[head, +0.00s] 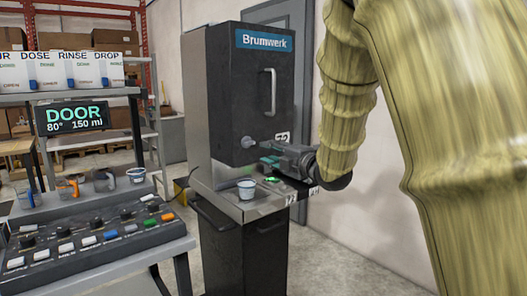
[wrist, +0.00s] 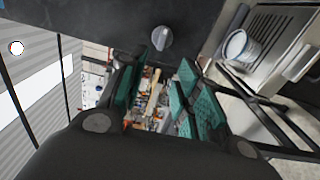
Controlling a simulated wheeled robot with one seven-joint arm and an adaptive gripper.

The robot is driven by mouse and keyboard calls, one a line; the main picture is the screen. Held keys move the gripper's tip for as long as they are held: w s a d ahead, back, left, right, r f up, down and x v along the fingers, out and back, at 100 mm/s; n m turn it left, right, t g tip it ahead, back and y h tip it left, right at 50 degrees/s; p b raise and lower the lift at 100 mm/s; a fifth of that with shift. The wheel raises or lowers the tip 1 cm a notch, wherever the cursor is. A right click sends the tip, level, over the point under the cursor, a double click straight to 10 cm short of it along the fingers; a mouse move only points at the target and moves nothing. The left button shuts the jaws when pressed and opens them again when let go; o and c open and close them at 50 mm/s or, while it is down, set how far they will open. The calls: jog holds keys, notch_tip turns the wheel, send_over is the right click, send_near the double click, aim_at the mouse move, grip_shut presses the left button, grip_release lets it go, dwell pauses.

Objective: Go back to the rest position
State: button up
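My gripper (head: 270,167) reaches in from the right, beside the front of a dark dispenser (head: 225,100) labelled "Brumwerk". In the wrist view my gripper (wrist: 160,98) shows its teal finger pads apart, with nothing held between them. A grey knob (head: 248,143) on the dispenser's lower front is close to the fingertips. In the wrist view the knob (wrist: 161,38) lies just beyond the fingers, and I see a gap between them. A white cup (head: 246,189) stands upright on the metal shelf below the knob; it also shows in the wrist view (wrist: 237,46).
A control panel (head: 90,238) with several buttons stands at the left front. Behind it are several cups (head: 104,181) and a "DOOR 80° 150 ml" display (head: 73,117). The dispenser has a vertical handle (head: 269,91). A pale wall (head: 345,195) stands at right.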

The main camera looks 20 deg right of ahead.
jog(key=shift+s+d, duration=0.1)
jog(key=shift+s, duration=0.3)
